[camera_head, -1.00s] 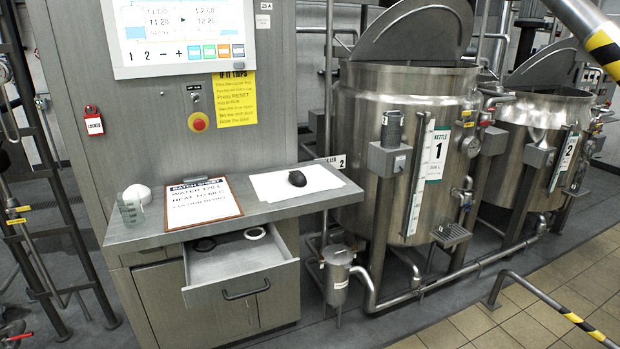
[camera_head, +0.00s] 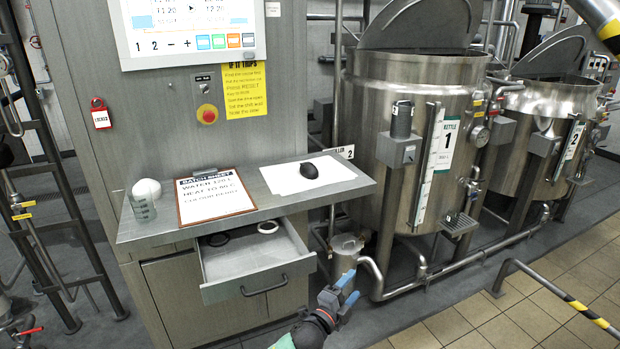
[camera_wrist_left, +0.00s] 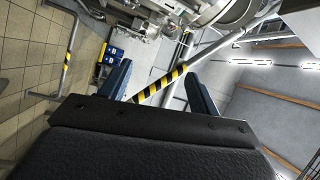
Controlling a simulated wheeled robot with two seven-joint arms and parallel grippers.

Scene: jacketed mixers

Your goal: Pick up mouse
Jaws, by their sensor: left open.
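The black mouse (camera_head: 309,170) sits on a white sheet (camera_head: 282,184) near the right end of the steel desk top (camera_head: 160,232). My left gripper (camera_head: 347,288) is low in the head view, below and to the right of the desk and well apart from the mouse. Its two blue fingers are spread and empty, as the left wrist view (camera_wrist_left: 158,92) also shows. The mouse does not show in the left wrist view. My right gripper is not in view.
A clipboard (camera_head: 214,212), a clear beaker (camera_head: 143,208) and a white round object (camera_head: 147,188) are left on the desk. An open drawer (camera_head: 250,290) juts out below, holding two rings. A steel kettle (camera_head: 430,90) and a small pot (camera_head: 345,248) stand to the right.

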